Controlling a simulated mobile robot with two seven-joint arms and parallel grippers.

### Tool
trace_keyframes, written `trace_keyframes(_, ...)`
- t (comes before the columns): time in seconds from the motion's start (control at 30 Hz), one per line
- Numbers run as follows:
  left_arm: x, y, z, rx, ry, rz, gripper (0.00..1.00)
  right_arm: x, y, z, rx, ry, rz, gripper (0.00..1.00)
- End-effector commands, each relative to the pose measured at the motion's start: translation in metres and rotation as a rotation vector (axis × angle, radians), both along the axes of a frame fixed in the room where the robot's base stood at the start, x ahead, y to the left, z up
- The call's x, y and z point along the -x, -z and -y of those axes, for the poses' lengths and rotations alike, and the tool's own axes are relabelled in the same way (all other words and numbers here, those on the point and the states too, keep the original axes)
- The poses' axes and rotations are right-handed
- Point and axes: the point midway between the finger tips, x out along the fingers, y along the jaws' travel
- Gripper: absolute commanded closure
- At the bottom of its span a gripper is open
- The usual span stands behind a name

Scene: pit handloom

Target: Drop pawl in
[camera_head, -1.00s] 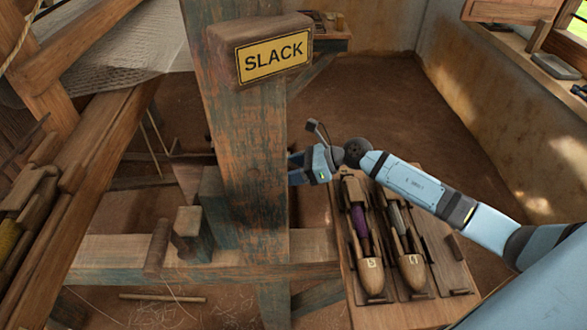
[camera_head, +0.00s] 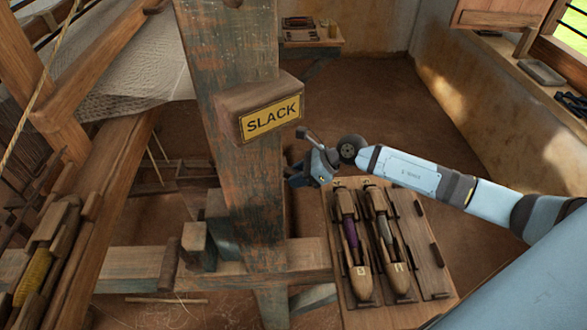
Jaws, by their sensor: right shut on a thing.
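My right gripper (camera_head: 294,177) is beside the right edge of the upright wooden post (camera_head: 243,190), below the block with the yellow SLACK sign (camera_head: 270,117). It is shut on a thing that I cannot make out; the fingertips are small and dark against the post. I cannot tell whether they touch the post. No pawl or ratchet can be clearly picked out. My left gripper is not in view.
A wooden tray (camera_head: 431,276) with two shuttles (camera_head: 357,250) lies below my right arm. A horizontal beam (camera_head: 125,262) crosses behind the post. Loom timbers and white cloth (camera_head: 150,75) fill the left. Brown floor (camera_head: 385,115) is open beyond my arm.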

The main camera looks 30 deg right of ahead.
Motion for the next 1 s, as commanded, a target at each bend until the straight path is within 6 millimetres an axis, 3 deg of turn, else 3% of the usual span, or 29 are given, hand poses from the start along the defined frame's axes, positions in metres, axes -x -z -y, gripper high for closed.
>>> trace_keyframes(0.03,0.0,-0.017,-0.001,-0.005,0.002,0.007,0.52,0.0,-0.016,0.001,0.025,-0.001,-0.01,1.0)
trace_keyframes(0.23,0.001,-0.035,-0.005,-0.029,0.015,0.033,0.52,0.002,-0.029,0.005,0.112,-0.002,-0.051,1.0)
trace_keyframes(0.7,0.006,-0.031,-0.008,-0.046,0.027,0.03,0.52,0.003,-0.029,0.007,0.148,0.001,-0.068,1.0)
trace_keyframes(0.73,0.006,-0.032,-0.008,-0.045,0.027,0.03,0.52,0.003,-0.029,0.007,0.147,0.001,-0.067,0.63)
trace_keyframes(0.8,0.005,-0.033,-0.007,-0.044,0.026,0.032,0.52,0.003,-0.029,0.007,0.148,0.001,-0.068,0.47)
trace_keyframes(1.0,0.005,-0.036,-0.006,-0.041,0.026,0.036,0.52,0.003,-0.028,0.007,0.148,0.001,-0.069,0.45)
